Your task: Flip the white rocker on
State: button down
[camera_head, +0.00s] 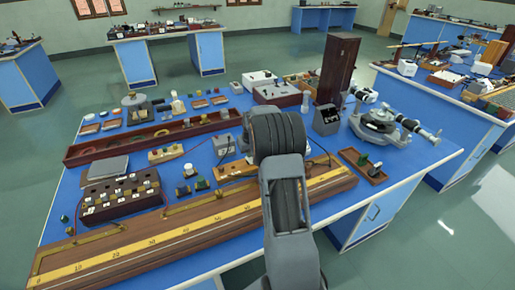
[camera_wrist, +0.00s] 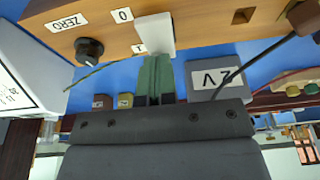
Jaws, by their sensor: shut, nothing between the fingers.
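The white rocker (camera_wrist: 158,30) stands out from a wooden panel (camera_wrist: 200,20) at the top middle of the wrist view. A "0" label (camera_wrist: 122,15) and a label with a single stroke (camera_wrist: 139,48) are beside it. My gripper (camera_wrist: 155,60) is shut, with its green fingertips together and empty. The tips are right at the rocker's near end; I cannot tell whether they touch. Part of the rocker's base is hidden. In the head view my arm covers the gripper and the rocker.
A black knob (camera_wrist: 90,50) marked ZERO is on the same panel. A grey "2V" block (camera_wrist: 215,80) and a dark cable (camera_wrist: 265,50) are close by. In the head view, a long wooden scale (camera_head: 170,245) lies along the bench front, with several instruments crowded behind.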

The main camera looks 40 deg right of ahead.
jog(key=shift+s+a+f, duration=0.1)
jog(key=shift+a+f, duration=0.05)
jog(key=shift+a, duration=0.1)
jog(key=shift+s, duration=0.15)
jog(key=shift+s+a+r, duration=0.15)
jog(key=shift+s+r, duration=0.05)
jog(key=shift+s, duration=0.35)
jog(key=shift+r, duration=0.55)
jog(key=p+v, duration=0.1)
jog(key=v, duration=1.2)
jog(key=shift+s+f, duration=0.15)
jog(key=shift+s, duration=0.25)
